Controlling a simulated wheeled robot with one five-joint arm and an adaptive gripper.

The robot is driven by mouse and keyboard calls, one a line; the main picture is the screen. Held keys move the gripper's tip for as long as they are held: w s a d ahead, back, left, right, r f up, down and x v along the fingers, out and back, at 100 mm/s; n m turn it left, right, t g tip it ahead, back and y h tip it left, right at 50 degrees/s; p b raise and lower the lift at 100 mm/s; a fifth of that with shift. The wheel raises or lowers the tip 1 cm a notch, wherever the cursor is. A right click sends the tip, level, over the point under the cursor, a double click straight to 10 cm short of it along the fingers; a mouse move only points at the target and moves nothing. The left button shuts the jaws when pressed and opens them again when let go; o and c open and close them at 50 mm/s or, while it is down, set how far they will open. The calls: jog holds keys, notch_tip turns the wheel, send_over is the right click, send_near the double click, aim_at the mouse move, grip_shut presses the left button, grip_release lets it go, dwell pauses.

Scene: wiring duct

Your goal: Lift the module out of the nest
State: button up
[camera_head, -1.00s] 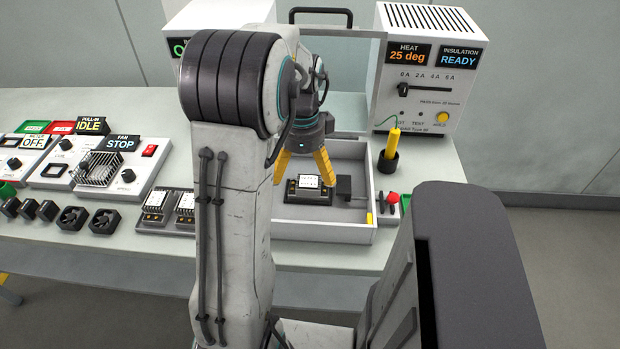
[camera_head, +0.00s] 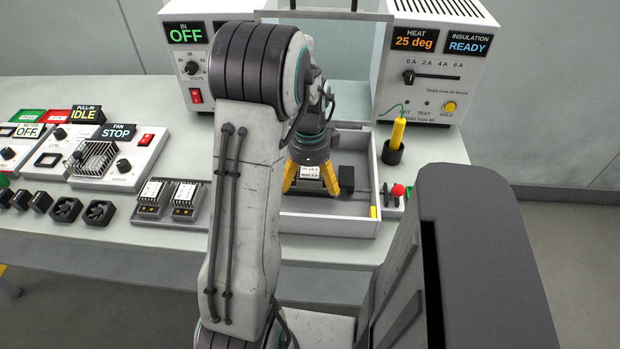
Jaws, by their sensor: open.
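The module (camera_head: 309,173) has a white printed label on top and sits in the dark nest (camera_head: 328,196) on the floor of the grey-white tray (camera_head: 325,227). My gripper (camera_head: 312,188) points down with its two yellow fingers spread apart, one on the left and one on the right of the module. The fingers reach down to about the module's level. I cannot tell whether they touch its sides. The gripper body hides the far part of the module and nest.
A black block (camera_head: 347,178) stands just right of the gripper in the tray, whose walls surround it. A yellow probe in a black holder (camera_head: 393,152) and a red knob (camera_head: 398,190) are to the right. Two similar modules (camera_head: 168,197) sit on the left.

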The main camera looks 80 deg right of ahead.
jog(key=shift+f, duration=0.4)
jog(key=shift+c, duration=0.5)
jog(key=c, duration=1.1)
jog(key=shift+c, duration=0.3)
jog(key=shift+r, duration=0.25)
